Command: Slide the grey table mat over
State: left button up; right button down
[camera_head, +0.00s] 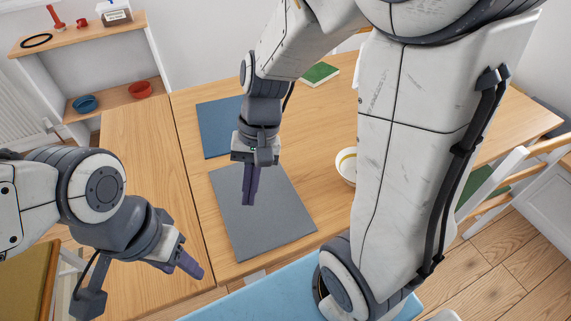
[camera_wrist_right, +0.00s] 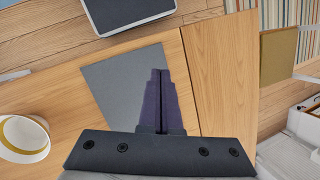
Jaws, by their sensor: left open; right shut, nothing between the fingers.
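The grey table mat (camera_head: 275,222) lies flat on the wooden table, its left edge close to the seam between two table tops. It also shows in the right wrist view (camera_wrist_right: 112,82). My right gripper (camera_head: 248,204) is shut and empty, pointing down over the upper left part of the mat. I cannot tell whether its fingertips touch the mat. In the right wrist view the purple fingers (camera_wrist_right: 160,72) cover the mat's right side. My left gripper (camera_head: 190,268) is open and empty over the left table top, apart from the mat.
A blue mat (camera_head: 216,128) lies behind the grey one. A white bowl (camera_head: 346,166) stands right of it, partly behind my arm. A green book (camera_head: 320,73) lies at the back. The left table top (camera_head: 140,160) is clear. A shelf (camera_head: 90,30) stands at the back left.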

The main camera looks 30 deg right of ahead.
jog(key=w+d+f+m+t+y+b, duration=0.1)
jog(key=w+d+f+m+y, duration=0.15)
jog(key=d+m, duration=0.3)
jog(key=w+d+f+m+t+y+b, duration=0.1)
jog(key=w+d+f+m+b, duration=0.1)
jog(key=w+d+f+m, duration=0.3)
jog(key=m+t+b, duration=0.1)
jog(key=m+t, duration=0.3)
jog(key=m, duration=0.5)
send_near(291, 183)
jog(key=shift+y, duration=0.45)
jog(key=x, duration=0.2)
jog(key=b+x, duration=0.1)
jog(key=x, duration=0.1)
jog(key=d+f+x, duration=0.1)
jog(key=x, duration=0.1)
jog(key=shift+w, duration=0.15)
